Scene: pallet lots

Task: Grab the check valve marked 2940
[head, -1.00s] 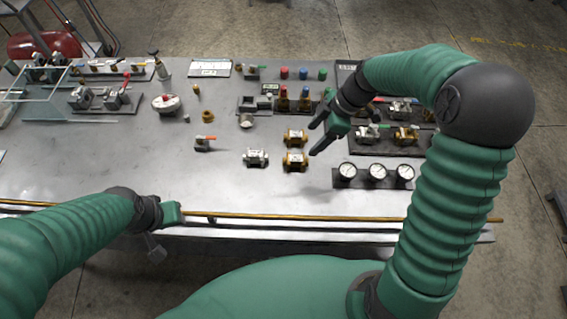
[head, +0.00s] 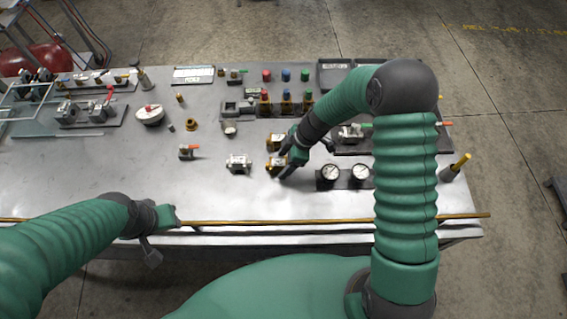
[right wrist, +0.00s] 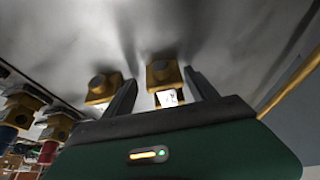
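Two brass valves stand one behind the other mid-table in the head view: the far one (head: 275,141) and the near one (head: 273,166). A silver valve (head: 238,164) stands to their left. My right gripper (head: 287,167) is down at the near brass valve and partly hides it. In the right wrist view its fingers are apart, with a brass valve (right wrist: 163,73) bearing a white label between them. A second brass valve (right wrist: 101,86) is beside the left finger. The markings are too small to read. My left gripper (head: 166,218) is by the table's front edge; its fingers are unclear.
Pressure gauges (head: 330,173) stand close to the right of my right gripper. A brass rod (head: 330,221) runs along the front edge. The table's front middle is clear.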

